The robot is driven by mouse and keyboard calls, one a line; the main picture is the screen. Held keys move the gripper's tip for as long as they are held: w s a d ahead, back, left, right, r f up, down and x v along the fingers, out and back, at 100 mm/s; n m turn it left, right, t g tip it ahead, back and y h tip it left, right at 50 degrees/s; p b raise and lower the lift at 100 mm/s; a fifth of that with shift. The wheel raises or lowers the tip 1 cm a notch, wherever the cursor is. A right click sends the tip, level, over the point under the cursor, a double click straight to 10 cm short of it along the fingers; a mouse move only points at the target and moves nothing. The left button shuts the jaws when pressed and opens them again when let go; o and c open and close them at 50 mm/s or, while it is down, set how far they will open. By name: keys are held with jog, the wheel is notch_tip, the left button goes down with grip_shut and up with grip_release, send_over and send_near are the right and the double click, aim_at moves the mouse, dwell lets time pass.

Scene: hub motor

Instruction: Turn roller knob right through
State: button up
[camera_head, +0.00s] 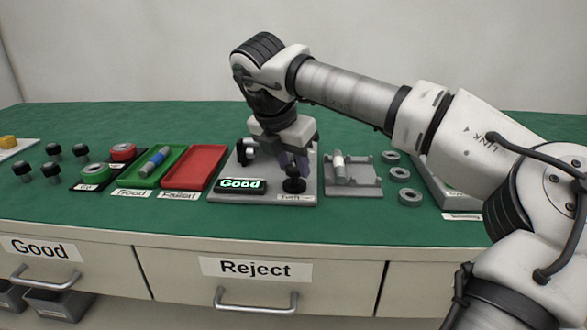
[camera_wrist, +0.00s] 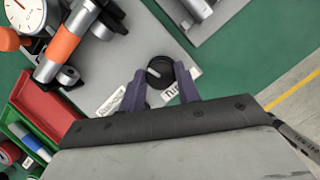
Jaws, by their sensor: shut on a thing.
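The black roller knob (camera_head: 294,186) stands at the front right of the grey test station (camera_head: 310,170), behind a label that seems to read "Turn". In the wrist view the knob (camera_wrist: 160,70) shows a pale line across its top, tilted slightly. My gripper (camera_head: 292,165) reaches down over the station, and its purple fingers (camera_wrist: 161,88) stand on either side of the knob, shut on it. The exact finger contact is hard to see. A lit display (camera_head: 240,185) on the station reads "Good". The wrist view shows an orange-banded grey roller (camera_wrist: 66,42) and a dial gauge (camera_wrist: 25,14).
A red tray (camera_head: 195,167) and a green tray (camera_head: 152,167) holding a blue-and-white roller lie left of the station. A grey fixture with a roller (camera_head: 352,178) and several grey rings (camera_head: 404,172) lie to its right. Labelled drawers (camera_head: 255,270) are below.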

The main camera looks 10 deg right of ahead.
jog(key=m+g+h, duration=0.1)
jog(key=m, duration=0.4)
jog(key=shift+w+a, duration=0.1)
jog(key=shift+a, duration=0.05)
jog(key=shift+g, duration=0.3)
dwell(0.3)
jog(key=o, duration=1)
jog(key=shift+c, duration=0.2)
jog(key=p+v, duration=0.8)
jog(key=v, duration=0.5)
jog(key=shift+a+r, duration=0.25)
jog(key=shift+r, duration=0.1)
